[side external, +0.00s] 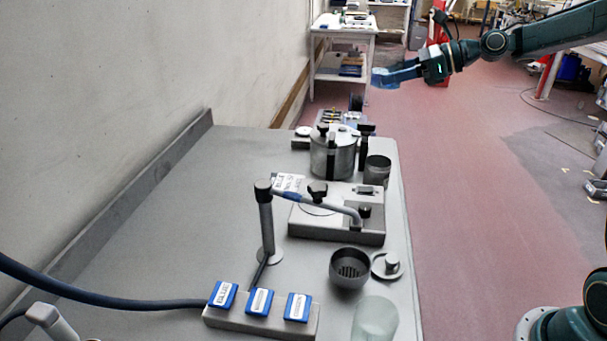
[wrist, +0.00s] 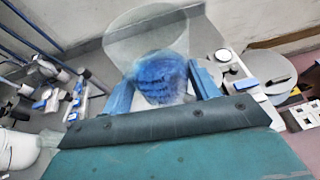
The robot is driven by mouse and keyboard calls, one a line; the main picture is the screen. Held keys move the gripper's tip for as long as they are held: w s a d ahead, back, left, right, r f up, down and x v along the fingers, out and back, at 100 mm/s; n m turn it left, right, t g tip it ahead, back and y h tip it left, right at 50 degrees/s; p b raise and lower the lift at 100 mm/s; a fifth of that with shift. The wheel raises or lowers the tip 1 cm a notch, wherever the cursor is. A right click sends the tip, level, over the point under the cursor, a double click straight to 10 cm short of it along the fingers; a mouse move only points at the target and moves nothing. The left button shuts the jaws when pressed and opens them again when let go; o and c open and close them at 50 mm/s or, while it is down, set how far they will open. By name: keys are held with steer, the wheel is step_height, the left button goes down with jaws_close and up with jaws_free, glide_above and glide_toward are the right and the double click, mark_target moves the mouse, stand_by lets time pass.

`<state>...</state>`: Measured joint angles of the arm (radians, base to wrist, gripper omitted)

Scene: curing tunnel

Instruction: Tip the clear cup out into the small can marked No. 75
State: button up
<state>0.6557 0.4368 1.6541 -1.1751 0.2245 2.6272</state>
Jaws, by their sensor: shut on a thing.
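My gripper (side external: 392,76) is raised at the upper right of the side view, high above the floor past the bench's far right corner. In the wrist view its two blue fingers (wrist: 162,82) are shut on a clear cup (wrist: 143,42), one on each side. Blue stuff shows low in the cup; I cannot tell if it is loose pieces. The cup is hard to make out in the side view. A small open grey can (side external: 377,170) stands at the bench's right edge, beside the lidded pot. I cannot read a No. 75 on any can.
A lidded metal pot (side external: 331,158), a flat grey fixture (side external: 338,222) and a slotted dark cup (side external: 349,268) stand on the bench (side external: 170,220). A bent pipe on a post (side external: 266,225) reaches over the fixture. A greenish translucent vessel (side external: 375,320) stands in front.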

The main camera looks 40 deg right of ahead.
steer(key=s+d+m+t+h, duration=0.2)
steer(key=s+d+m+h, duration=0.25)
steer(key=d, duration=0.85)
step_height(320, 180, down, 28)
steer(key=shift+s+d+f, duration=0.15)
steer(key=shift+s+f, duration=0.05)
steer(key=shift+s, duration=0.25)
steer(key=shift+r+n, duration=0.1)
steer(key=shift+n, duration=0.15)
steer(key=w+a+r+n+g+h, duration=0.2)
steer(key=a+r+n+g+h, duration=0.2)
steer(key=r+h, duration=0.3)
steer(key=shift+w+r+g, duration=0.15)
steer(key=shift+r+g, duration=0.3)
steer(key=shift+g, duration=0.35)
steer(key=shift+a+r+n+g+h, duration=0.1)
steer(key=shift+r+n+g+h, duration=0.25)
steer(key=shift+h, duration=0.2)
steer(key=shift+w+a+f+n+g+h, duration=0.15)
steer(key=shift+f+n+g+h, duration=0.1)
steer(key=shift+h, duration=0.35)
